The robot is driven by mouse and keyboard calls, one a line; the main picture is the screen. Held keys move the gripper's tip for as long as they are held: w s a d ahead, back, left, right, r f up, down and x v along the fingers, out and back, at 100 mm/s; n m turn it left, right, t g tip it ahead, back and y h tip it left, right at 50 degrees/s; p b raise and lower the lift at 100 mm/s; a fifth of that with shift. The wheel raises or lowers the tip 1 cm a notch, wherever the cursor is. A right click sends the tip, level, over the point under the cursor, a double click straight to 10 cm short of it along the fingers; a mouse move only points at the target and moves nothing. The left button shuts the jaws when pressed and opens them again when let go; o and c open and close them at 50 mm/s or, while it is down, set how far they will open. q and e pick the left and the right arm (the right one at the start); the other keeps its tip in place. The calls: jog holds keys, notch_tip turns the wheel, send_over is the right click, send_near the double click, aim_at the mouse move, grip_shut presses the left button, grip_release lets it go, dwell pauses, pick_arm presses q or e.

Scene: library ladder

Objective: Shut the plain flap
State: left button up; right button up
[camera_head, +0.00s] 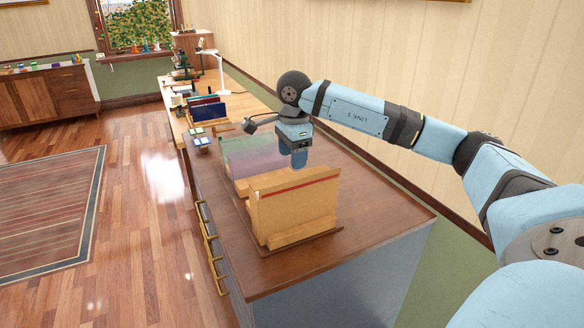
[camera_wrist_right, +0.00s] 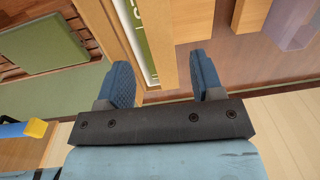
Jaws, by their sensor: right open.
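A tan upright panel with a red stripe along its top (camera_head: 295,208) stands on a wooden base on the cabinet top. A pale green-to-purple panel (camera_head: 255,155) stands behind it. I cannot tell which part is the plain flap. My right gripper (camera_head: 299,160) points down just behind the tan panel's top edge. In the right wrist view the gripper (camera_wrist_right: 163,82) is open, its two blue fingers apart, with a wooden edge (camera_wrist_right: 172,45) showing between them. I cannot tell whether it touches. My left gripper is out of view.
The brown cabinet top (camera_head: 375,210) is clear to the right of the panels. Farther back are small cards (camera_head: 200,141), dark blue books (camera_head: 208,110) and a white desk lamp (camera_head: 216,62). A striped wall stands close along the right.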

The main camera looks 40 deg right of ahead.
aim_at(293, 178)
notch_tip(293, 178, up, 9)
jog(key=shift+s, duration=0.2)
jog(key=shift+a+f, duration=0.15)
jog(key=shift+f, duration=0.05)
dwell(0.4)
